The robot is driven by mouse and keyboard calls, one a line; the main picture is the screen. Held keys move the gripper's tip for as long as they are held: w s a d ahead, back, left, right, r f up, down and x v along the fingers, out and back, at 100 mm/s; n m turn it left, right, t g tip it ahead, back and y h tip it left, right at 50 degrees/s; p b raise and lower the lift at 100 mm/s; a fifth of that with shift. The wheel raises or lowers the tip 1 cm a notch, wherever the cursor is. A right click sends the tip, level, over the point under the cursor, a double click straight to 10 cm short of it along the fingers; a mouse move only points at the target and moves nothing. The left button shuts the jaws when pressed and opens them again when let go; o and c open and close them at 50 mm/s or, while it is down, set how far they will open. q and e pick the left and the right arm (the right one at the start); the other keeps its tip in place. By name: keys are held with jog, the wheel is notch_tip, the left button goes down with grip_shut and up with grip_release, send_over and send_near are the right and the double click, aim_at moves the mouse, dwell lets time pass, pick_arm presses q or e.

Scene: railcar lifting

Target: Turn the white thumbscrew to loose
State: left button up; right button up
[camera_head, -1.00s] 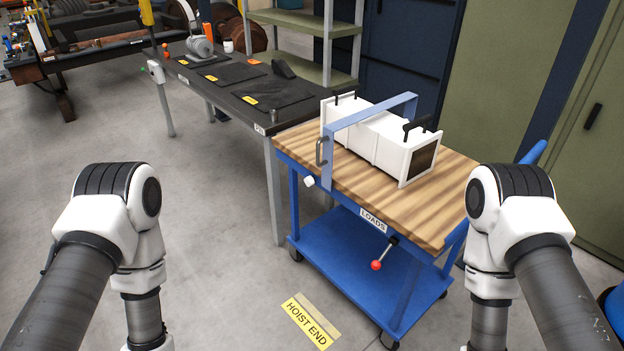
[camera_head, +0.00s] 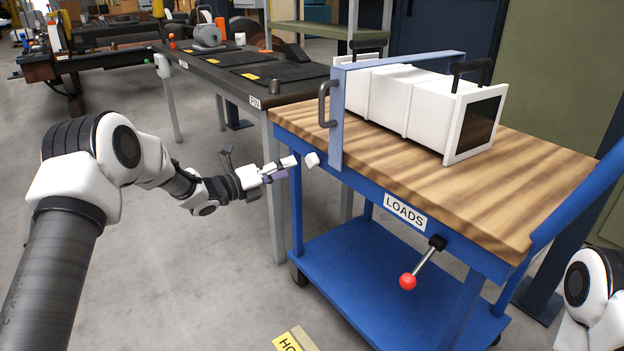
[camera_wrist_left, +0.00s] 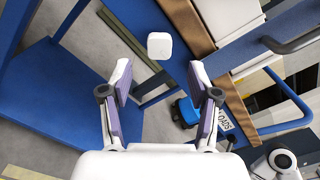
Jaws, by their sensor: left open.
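The white thumbscrew (camera_head: 311,160) is a small white knob at the left end of the cart's front edge, beside the foot of the blue frame (camera_head: 337,115). In the left wrist view the thumbscrew (camera_wrist_left: 160,45) sits ahead of my fingertips, roughly between their lines. My left gripper (camera_head: 284,167) is open and empty, just left of the thumbscrew and apart from it. In the wrist view its two fingers (camera_wrist_left: 160,82) stand wide apart. My right gripper is out of view; only a part of my right arm shows at the lower right.
The blue cart with a wooden top (camera_head: 520,185) carries a white box (camera_head: 405,100) under the blue frame. A dark handle (camera_head: 325,104) sticks out above the thumbscrew. A red-knobbed lever (camera_head: 408,281) hangs below the LOADS label. A black workbench (camera_head: 190,70) stands behind at left.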

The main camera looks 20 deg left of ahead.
aim_at(308, 161)
pick_arm(q)
jog(key=b+x, duration=0.1)
jog(key=x, duration=0.5)
jog(key=shift+w+d+f+b, duration=0.1)
jog(key=shift+f+b, duration=0.05)
jog(key=shift+b, duration=0.15)
jog(key=shift+w+d, duration=0.25)
jog(key=shift+w, duration=0.1)
jog(key=c, duration=1.2)
